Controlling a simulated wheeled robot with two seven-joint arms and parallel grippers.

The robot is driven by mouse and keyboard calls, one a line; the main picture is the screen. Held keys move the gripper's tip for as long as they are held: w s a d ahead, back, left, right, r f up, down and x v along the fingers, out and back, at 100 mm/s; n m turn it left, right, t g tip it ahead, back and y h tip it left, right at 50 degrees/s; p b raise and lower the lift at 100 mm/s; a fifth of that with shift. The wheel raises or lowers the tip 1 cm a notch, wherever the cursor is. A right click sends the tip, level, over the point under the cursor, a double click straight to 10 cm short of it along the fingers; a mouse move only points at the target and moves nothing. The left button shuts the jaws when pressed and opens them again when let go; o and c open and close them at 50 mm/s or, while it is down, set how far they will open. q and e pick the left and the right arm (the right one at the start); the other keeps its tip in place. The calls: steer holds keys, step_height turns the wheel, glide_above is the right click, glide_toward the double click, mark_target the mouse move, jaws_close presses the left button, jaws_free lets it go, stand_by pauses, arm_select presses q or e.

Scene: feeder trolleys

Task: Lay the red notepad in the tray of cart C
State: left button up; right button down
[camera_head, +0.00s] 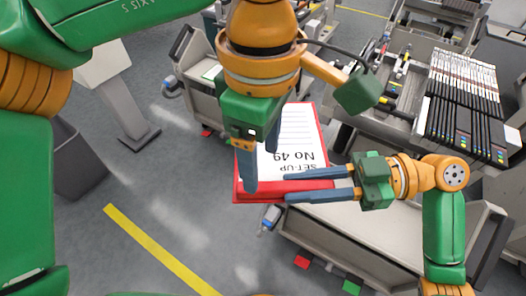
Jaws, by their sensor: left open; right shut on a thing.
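The red notepad (299,142) has a white top page reading "SET-UP No 49". It is in the middle of the head view, above a grey cart with a bare tray (365,230). My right gripper (287,187) comes in from the right and is shut on the pad's near edge. My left gripper (260,160) is open, fingers pointing down, over the pad's left part; I cannot tell whether they touch it. Its wrist hides the pad's far left corner. I cannot read which cart is C.
A cart (472,140) with rows of dark and white strips stands at upper right. Another cart (188,48) stands behind my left wrist. A grey bin (80,165) and a pedestal (118,108) stand left. Floor with a yellow line (155,245) is clear at lower left.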

mark_target(262, 182)
arm_select(q)
step_height(262, 182, down, 5)
steer(key=shift+f, duration=0.15)
jaws_close()
arm_select(e)
steer(key=shift+s, duration=0.1)
steer(key=c, duration=0.7)
jaws_free()
steer(key=shift+o, duration=0.5)
steer(key=shift+d, duration=0.1)
